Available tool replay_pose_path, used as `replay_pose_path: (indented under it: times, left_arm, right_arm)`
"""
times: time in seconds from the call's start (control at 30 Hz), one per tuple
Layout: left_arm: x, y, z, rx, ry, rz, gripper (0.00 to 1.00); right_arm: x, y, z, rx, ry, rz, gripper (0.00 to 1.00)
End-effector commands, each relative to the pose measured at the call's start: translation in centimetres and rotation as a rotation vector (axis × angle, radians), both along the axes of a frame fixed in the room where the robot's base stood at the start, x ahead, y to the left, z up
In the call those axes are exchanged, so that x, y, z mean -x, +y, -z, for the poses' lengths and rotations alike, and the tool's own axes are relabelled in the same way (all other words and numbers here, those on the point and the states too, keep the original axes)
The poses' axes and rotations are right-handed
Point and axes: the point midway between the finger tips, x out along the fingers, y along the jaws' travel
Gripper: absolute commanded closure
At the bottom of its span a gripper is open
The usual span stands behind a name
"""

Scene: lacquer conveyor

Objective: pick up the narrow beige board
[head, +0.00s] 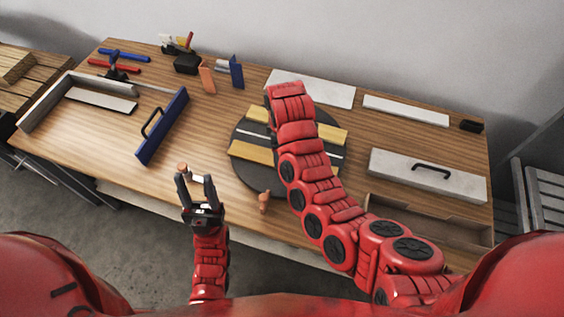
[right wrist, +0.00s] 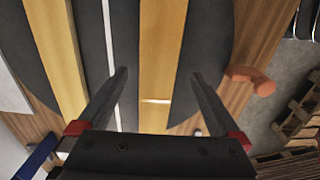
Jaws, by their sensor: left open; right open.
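Two beige-yellow boards lie on a dark round disc (head: 242,177): a far board (head: 333,133) and a near board (head: 250,152). The far one looks a little narrower, but I cannot tell surely which is the narrow one. A thin white strip (head: 250,133) lies between them. My right arm crosses over the disc and hides the middle of both boards and its gripper. In the right wrist view my right gripper (right wrist: 159,77) is open, its fingers either side of the near board (right wrist: 161,45). The far board (right wrist: 56,55) is left of the fingers. My left gripper (head: 196,179) is open and empty at the table's front edge.
An orange peg-like piece (head: 264,203) stands by the disc's near edge. A blue-edged frame with a handle (head: 162,126) is at the left. A pale block with a black handle (head: 427,175) and an open wooden tray (head: 460,238) are at the right. White panels lie at the back.

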Motion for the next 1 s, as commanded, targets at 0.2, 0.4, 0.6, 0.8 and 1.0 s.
replay_pose_path:
  times: [0.2, 0.4, 0.6, 0.8, 1.0]
  left_arm:
    - [0.0, 0.0, -2.0, 0.000, 0.000, 0.000, 0.50]
    - [0.0, 0.0, -2.7, 0.000, 0.000, 0.000, 0.50]
    - [0.0, 0.0, -2.7, 0.000, 0.000, 0.000, 0.50]
    - [0.0, 0.0, -2.7, 0.000, 0.000, 0.000, 0.50]
    - [0.0, 0.0, -2.7, 0.000, 0.000, 0.000, 0.50]
  right_arm:
    - [-0.1, -0.1, 2.0, 0.003, 0.008, -0.001, 0.00]
    - [-0.3, 0.0, 4.1, 0.001, 0.001, -0.001, 0.00]
    - [-0.3, 0.0, 4.8, -0.001, 0.001, 0.000, 0.00]
    - [-0.3, 0.1, 4.8, -0.001, 0.001, 0.000, 0.13]
    - [-0.3, 0.1, 4.7, -0.001, 0.001, 0.000, 0.49]
